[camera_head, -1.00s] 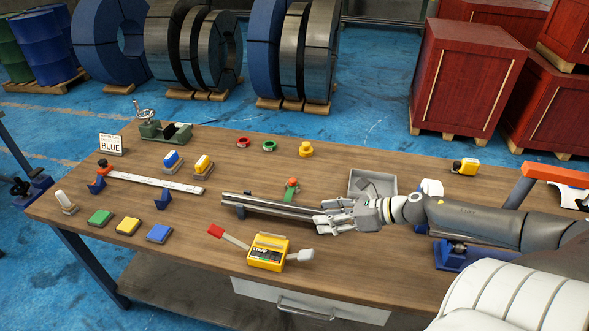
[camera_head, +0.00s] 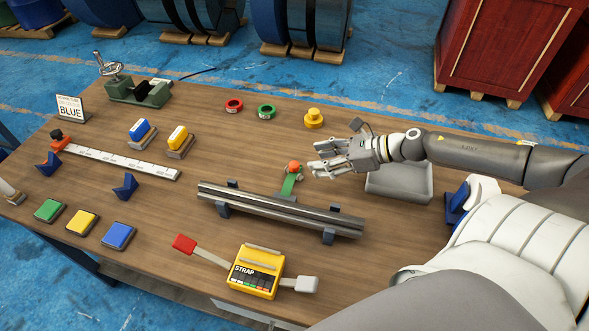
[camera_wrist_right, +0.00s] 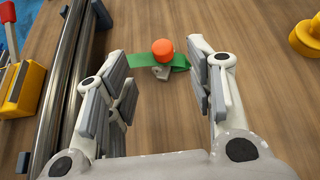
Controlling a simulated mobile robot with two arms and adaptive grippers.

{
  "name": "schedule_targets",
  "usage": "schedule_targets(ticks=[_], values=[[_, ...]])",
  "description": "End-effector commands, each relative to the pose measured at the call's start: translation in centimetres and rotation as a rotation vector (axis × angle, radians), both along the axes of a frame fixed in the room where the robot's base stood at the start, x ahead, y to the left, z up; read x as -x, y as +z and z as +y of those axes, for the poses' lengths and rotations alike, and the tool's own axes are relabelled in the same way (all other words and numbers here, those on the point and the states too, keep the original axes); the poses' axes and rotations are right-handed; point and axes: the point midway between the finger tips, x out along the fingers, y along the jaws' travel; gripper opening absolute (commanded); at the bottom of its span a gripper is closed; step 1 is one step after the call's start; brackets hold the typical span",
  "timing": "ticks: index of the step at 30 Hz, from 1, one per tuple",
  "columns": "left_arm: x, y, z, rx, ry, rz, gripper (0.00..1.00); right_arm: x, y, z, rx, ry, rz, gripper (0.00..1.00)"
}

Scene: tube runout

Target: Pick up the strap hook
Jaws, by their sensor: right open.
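A small item that looks like the strap hook (camera_head: 291,179) lies on the table behind the steel bars, with an orange round knob, a green strip and a grey metal piece. In the right wrist view the strap hook (camera_wrist_right: 164,55) lies ahead, between the lines of the two fingers. My right gripper (camera_head: 316,161) is open and empty, just right of the hook and apart from it in the head view. Its open fingers also show in the wrist view (camera_wrist_right: 152,58). My left gripper is not in view.
Steel bars (camera_head: 280,211) lie on blue supports in front of the hook. A yellow STRAP box (camera_head: 256,271) sits at the front. A grey tray (camera_head: 400,187) is below my right arm. A yellow knob (camera_head: 313,118) and green ring (camera_head: 266,112) stand behind.

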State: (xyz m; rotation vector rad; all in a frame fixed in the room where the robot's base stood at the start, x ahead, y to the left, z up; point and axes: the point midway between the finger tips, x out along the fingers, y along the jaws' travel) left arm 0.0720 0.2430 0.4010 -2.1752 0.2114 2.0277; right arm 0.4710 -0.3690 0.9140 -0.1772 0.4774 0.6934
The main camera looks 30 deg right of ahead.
Motion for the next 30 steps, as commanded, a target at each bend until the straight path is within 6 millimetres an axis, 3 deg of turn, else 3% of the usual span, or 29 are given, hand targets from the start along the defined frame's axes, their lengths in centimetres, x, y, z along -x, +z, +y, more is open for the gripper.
schedule_targets(ticks=[13,23,30], values=[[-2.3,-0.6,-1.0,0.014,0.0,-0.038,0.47,-2.3,-1.5,1.7,0.0,-0.004,-0.003,0.49],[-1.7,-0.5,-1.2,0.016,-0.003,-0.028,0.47,-2.9,-1.9,2.3,-0.001,-0.004,-0.002,0.49],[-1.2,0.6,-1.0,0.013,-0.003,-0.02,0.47,-4.4,-3.0,3.7,-0.001,-0.003,-0.003,0.49]])
